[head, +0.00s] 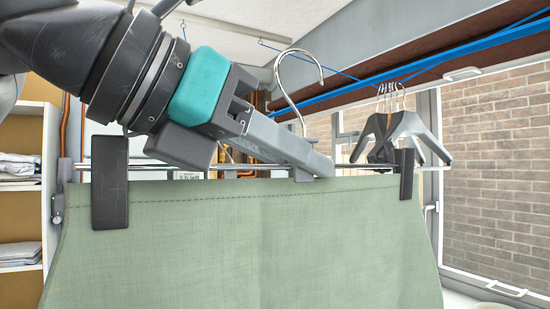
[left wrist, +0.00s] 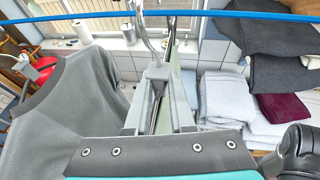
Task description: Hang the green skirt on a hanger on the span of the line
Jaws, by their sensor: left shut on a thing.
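The green skirt (head: 250,245) hangs upright by its waistband from a metal clip hanger (head: 297,88), held by two dark clips (head: 110,183) (head: 407,174). My left gripper (head: 316,170) is shut on the middle of the hanger, just below its hook; the left wrist view shows the hanger between the fingers (left wrist: 160,105). The blue line (head: 400,74) runs up to the right behind the hook and crosses the top of the left wrist view (left wrist: 90,18). I cannot tell whether hook and line touch. My right gripper is not in view.
Several grey hangers (head: 402,125) hang on the line to the right. A grey garment (left wrist: 70,110) is left of the gripper in the left wrist view. Folded towels (left wrist: 228,97) and dark cloth (left wrist: 270,40) lie to the right. Shelves with linen (head: 20,252) stand at left.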

